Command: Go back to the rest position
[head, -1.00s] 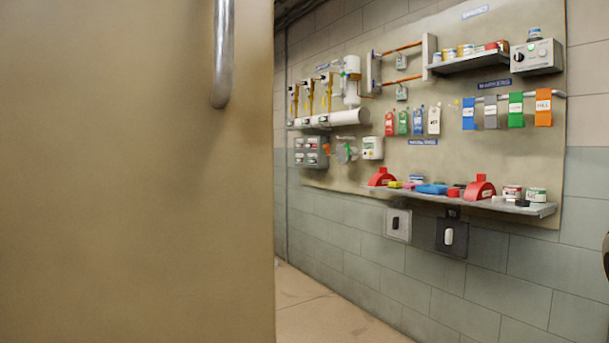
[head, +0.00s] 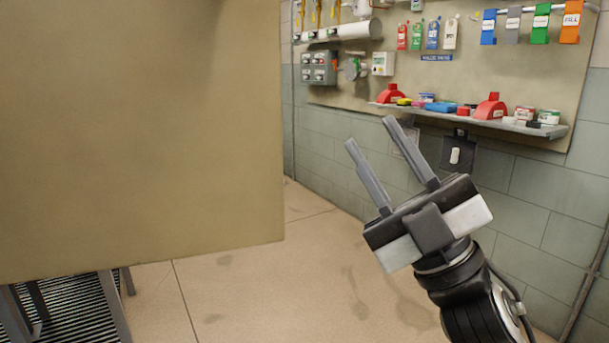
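My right gripper (head: 372,150) is in the lower right part of the head view, in front of the wall below the shelf. Its two long grey fingers point up and left and stand apart. The space between them is empty, so it is open and holds nothing. My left gripper is not in the head view.
A large tan panel (head: 140,120) fills the left side, close to me. On the back wall a board (head: 470,68) carries tags and fittings, with a shelf (head: 545,130) of red and other small items. Grey metal legs (head: 113,305) show lower left. The middle floor (head: 260,290) is clear.

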